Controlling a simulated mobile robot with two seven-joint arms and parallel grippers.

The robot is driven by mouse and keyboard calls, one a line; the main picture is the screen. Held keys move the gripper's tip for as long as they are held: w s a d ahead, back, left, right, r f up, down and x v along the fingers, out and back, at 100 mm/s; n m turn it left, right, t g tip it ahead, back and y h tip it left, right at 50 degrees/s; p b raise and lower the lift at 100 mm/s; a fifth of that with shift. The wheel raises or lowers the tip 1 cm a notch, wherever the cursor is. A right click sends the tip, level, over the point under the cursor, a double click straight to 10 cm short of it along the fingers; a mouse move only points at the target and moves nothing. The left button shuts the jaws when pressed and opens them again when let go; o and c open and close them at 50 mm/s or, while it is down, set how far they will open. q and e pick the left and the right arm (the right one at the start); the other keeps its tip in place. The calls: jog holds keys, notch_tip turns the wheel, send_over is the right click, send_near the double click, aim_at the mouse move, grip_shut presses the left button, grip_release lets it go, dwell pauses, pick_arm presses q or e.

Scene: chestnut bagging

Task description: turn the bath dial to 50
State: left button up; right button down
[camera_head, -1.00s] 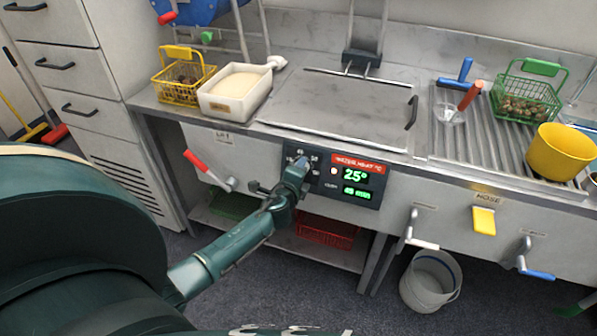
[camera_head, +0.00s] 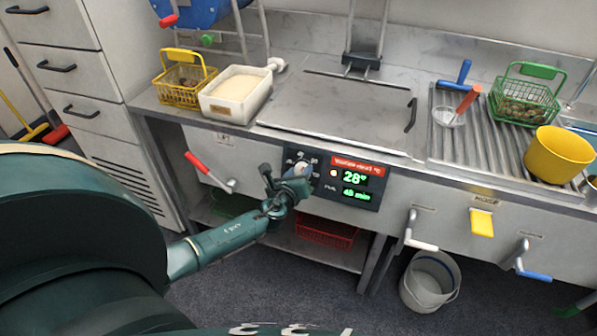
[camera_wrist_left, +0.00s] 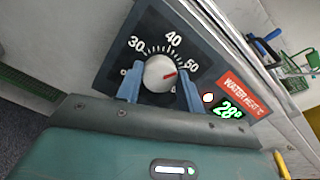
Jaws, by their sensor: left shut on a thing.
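The bath dial (camera_wrist_left: 159,73) is a round silver knob on a dark panel, marked 30, 40 and 50. Its red pointer (camera_wrist_left: 170,74) points to the right, at or close to the 50 mark. My left gripper (camera_wrist_left: 160,88) is shut on the knob, with one blue finger on each side. In the head view my left gripper (camera_head: 292,180) is at the left part of the control panel (camera_head: 327,202) and covers most of the dial. The green display (camera_head: 354,178) reads 28°; a second line below it shows minutes. My right gripper is not in view.
A flat metal lid (camera_head: 335,108) covers the bath above the panel. A red-handled lever (camera_head: 205,170) is left of my gripper. A white tub (camera_head: 235,98) and yellow basket (camera_head: 185,82) stand on the counter. A grey bucket (camera_head: 428,283) is on the floor.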

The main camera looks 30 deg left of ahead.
pick_arm(q)
jog(key=shift+m+p, duration=0.3)
jog(key=shift+m, duration=1.1)
jog(key=o, duration=1)
jog(key=shift+s, duration=0.1)
jog(key=p+v, duration=0.1)
jog(key=v, duration=1.2)
jog(key=shift+a+r+p, duration=0.1)
jog(key=shift+a+p, duration=0.05)
jog(key=shift+p, duration=0.25)
